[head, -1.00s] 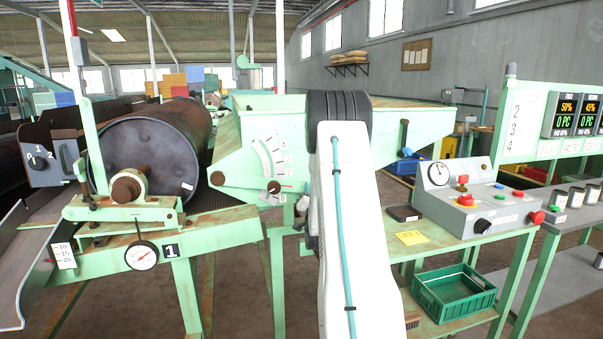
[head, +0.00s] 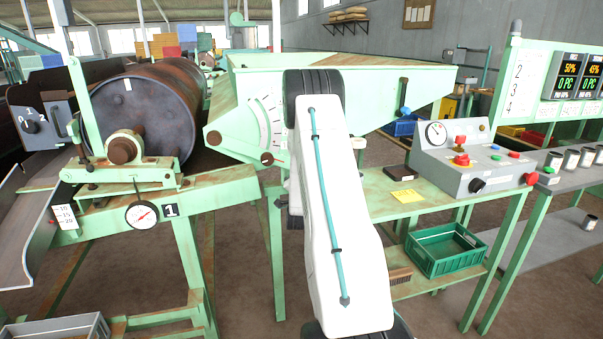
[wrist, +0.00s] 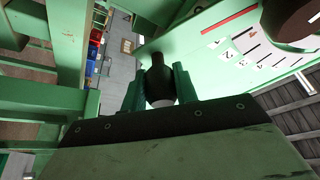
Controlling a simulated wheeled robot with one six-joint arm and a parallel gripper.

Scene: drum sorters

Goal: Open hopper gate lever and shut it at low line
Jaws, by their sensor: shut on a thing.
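The hopper (head: 345,88) is pale green and stands in the middle of the head view. Its white scale plate (head: 268,122) is partly covered by my arm; a brown round knob (head: 267,158) shows at the plate's lower edge. In the wrist view the scale (wrist: 245,42) has numbered marks and a red line. My gripper (wrist: 158,84) is shut on the dark lever handle (wrist: 157,70), one green finger on each side, with a pale end showing between them. In the head view my arm hides the gripper and the handle.
A rusty drum (head: 150,110) with a dial gauge (head: 141,214) stands at left. At right a green bench holds a control box (head: 465,165) with red buttons; a green crate (head: 445,248) sits on its lower shelf. Bare floor shows below the hopper.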

